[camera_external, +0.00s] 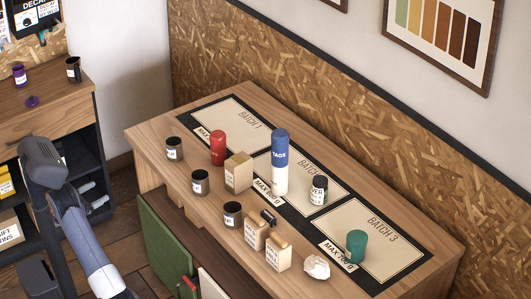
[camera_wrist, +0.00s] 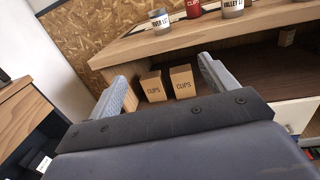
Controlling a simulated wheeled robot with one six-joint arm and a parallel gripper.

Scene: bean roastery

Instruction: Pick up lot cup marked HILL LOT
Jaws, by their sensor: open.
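Several dark lot cups with white labels stand on the wooden bench. In the external view, three form a row along its near edge: a left cup (camera_external: 174,149), a middle cup (camera_external: 200,182) and a right cup (camera_external: 232,215). Their labels are too small to read there. The wrist view shows a RIVER LOT cup (camera_wrist: 159,21) and a cup reading VALLEY (camera_wrist: 233,8), cut off at the top. I cannot read HILL LOT on any cup. My gripper (camera_wrist: 162,68) is open and empty, apart from the bench, with the cups beyond its fingers.
A red cylinder (camera_external: 218,147), a cardboard box (camera_external: 238,173), a tall TAGS bottle (camera_external: 280,162), another labelled container (camera_external: 319,190) and a green cylinder (camera_external: 356,246) crowd the bench. Two CLIPS boxes (camera_wrist: 168,84) sit lower. A side counter (camera_external: 50,98) stands left.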

